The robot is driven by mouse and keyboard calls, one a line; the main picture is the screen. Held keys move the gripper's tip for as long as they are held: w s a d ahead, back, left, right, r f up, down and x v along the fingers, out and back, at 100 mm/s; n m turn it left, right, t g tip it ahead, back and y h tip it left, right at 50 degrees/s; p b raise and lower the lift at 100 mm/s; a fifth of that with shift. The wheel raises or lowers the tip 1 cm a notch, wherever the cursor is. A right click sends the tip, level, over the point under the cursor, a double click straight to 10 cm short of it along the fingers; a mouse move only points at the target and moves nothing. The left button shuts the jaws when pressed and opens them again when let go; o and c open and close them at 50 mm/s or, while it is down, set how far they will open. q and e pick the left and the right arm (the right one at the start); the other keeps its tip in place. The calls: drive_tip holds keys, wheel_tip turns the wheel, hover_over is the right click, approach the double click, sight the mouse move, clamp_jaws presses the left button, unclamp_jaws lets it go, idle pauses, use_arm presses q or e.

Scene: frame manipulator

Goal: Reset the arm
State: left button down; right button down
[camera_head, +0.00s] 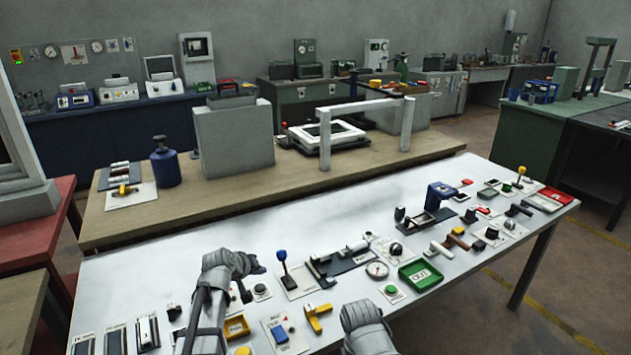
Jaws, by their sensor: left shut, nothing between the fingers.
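My left arm reaches up from the bottom of the head view over the white table (330,225). Its gripper (257,267) is shut and empty, pointing right. It is just left of a blue-knobbed lever (284,268) and near a round button (261,290). I cannot tell whether it touches anything. A grey link of my right arm shows at the bottom centre, but its fingers are not in view.
Many small parts crowd the table's front: a yellow tray (237,326), a yellow clamp (317,317), a dial gauge (377,269), a green tray (420,275) and a blue press (439,195). A red tray (551,199) is at right. The table's back left is bare.

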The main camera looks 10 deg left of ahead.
use_arm(q)
drive_tip(key=s+d+m+g, duration=0.1)
drive_tip(key=s+d, duration=0.2)
drive_tip(key=d, duration=0.1)
drive_tip(key=s+d+f+m+g+p, duration=0.1)
drive_tip(key=s+d+m, duration=0.1)
drive_tip(key=s+d, duration=0.2)
drive_tip(key=s+d+f+m+g, duration=0.1)
drive_tip(key=s+d+g, duration=0.1)
drive_tip(key=s+d, duration=0.1)
drive_tip(key=shift+s+d+f+m+p, duration=0.15)
drive_tip(key=shift+s+d+m+p, duration=0.2)
drive_tip(key=shift+d, duration=0.35)
drive_tip(key=s+d+m+g+y+p, duration=0.1)
drive_tip(key=s+d+m+g+y, duration=0.1)
drive_tip(key=s, duration=0.6)
drive_tip(key=s+d+m+g+y, duration=0.1)
drive_tip(key=s+d+m+g, duration=0.1)
drive_tip(key=s, duration=0.6)
drive_tip(key=shift+d+m+g+y+p, duration=0.35)
drive_tip(key=shift+d+g+y+p, duration=0.05)
drive_tip(key=shift+d, duration=0.2)
